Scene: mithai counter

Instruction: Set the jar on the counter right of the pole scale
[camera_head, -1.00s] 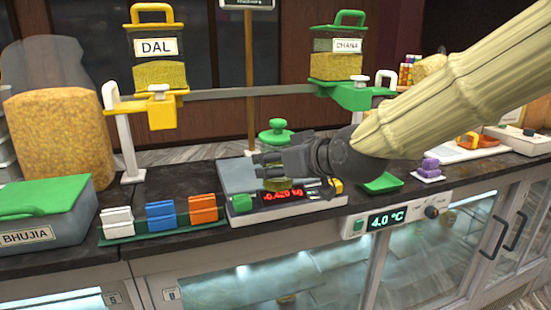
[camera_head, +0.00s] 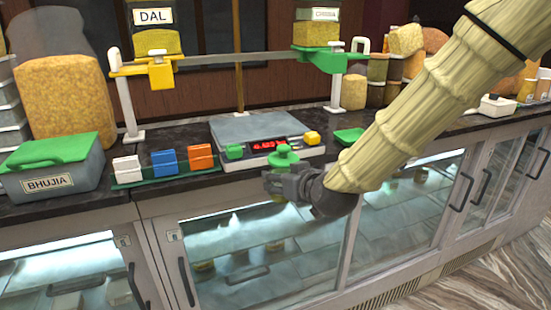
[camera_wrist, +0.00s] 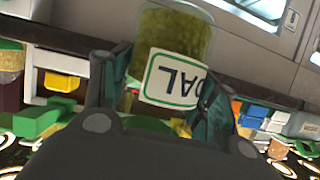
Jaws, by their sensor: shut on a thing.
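My gripper (camera_head: 275,184) is shut on a jar with a green lid (camera_head: 283,156). In the wrist view my gripper (camera_wrist: 160,100) has its fingers on both sides of the jar (camera_wrist: 172,45), which has yellow-green contents and a DAL label that reads upside down there. In the head view most of the jar's body is hidden by my gripper. It is held in front of the pole scale (camera_head: 232,129), overlapping its front edge in the picture. The scale has a grey pan, a red display and a brown pole. The dark counter (camera_head: 400,130) runs right of the scale.
A green tray (camera_head: 349,134) lies just right of the scale. Wooden and yellow containers (camera_head: 376,80) stand farther right. White, blue and orange packs (camera_head: 163,160) and a BHUJIA box (camera_head: 52,165) stand left. Glass cases (camera_head: 250,245) are below.

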